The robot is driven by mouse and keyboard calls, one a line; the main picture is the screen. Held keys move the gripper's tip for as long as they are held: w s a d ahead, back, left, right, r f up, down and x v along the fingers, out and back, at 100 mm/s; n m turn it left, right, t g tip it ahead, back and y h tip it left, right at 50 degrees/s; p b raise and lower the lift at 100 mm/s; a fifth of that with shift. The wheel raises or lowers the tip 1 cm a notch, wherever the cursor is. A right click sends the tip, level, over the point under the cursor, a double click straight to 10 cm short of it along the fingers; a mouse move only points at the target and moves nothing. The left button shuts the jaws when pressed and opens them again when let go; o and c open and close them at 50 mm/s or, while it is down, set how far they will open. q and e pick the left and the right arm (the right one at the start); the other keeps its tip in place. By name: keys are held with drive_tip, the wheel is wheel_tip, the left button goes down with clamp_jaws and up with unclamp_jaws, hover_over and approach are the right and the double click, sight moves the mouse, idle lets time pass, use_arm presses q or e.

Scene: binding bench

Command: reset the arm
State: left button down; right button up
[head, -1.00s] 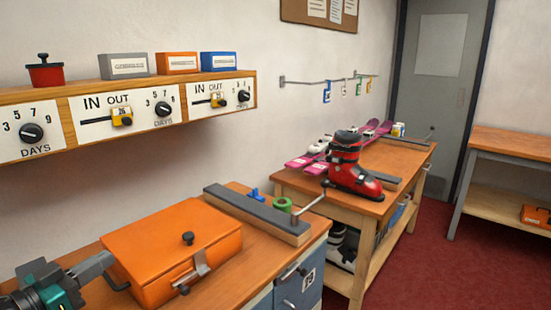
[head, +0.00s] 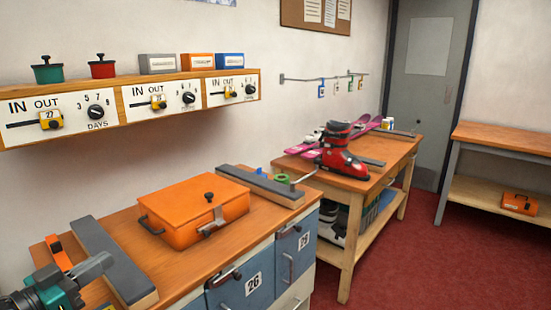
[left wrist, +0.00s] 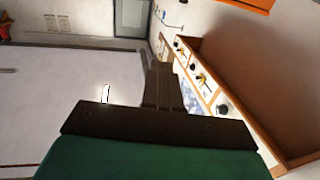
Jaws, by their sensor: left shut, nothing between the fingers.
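My left gripper (head: 101,268) comes in from the lower left of the head view, with a teal-green body and grey fingers. Its fingers are shut with nothing between them. It shows over the near left end of the bench, in front of a dark grey bar on a wooden base (head: 107,250). In the left wrist view the dark closed fingers (left wrist: 160,85) point toward the wall and the dial shelf, well apart from them. My right gripper is in neither view.
An orange case (head: 195,212) lies on the bench (head: 190,265), with a second bar (head: 262,187) beyond it. A dial shelf (head: 125,118) hangs on the wall. A red ski boot (head: 341,150) stands on the farther workbench (head: 345,184). Red floor is clear at right.

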use_arm(q)
drive_tip(key=s+d+f+n+g+y, duration=0.1)
drive_tip(key=s+d+f+y, duration=0.1)
drive_tip(key=s+d+f, duration=0.3)
drive_tip(key=s+d+f+n+g+y, duration=0.1)
drive_tip(key=s+d+f+g+y, duration=0.1)
drive_tip(key=s+d+f, duration=0.4)
drive_tip(key=s+d+f+g+y, duration=0.2)
drive_tip(key=s+d+f, duration=0.3)
drive_tip(key=f, duration=0.9)
drive_tip(key=shift+s+d+n, duration=0.3)
drive_tip(key=shift+s+n, duration=0.1)
drive_tip(key=shift+s, duration=0.8)
drive_tip(key=shift+f, duration=0.15)
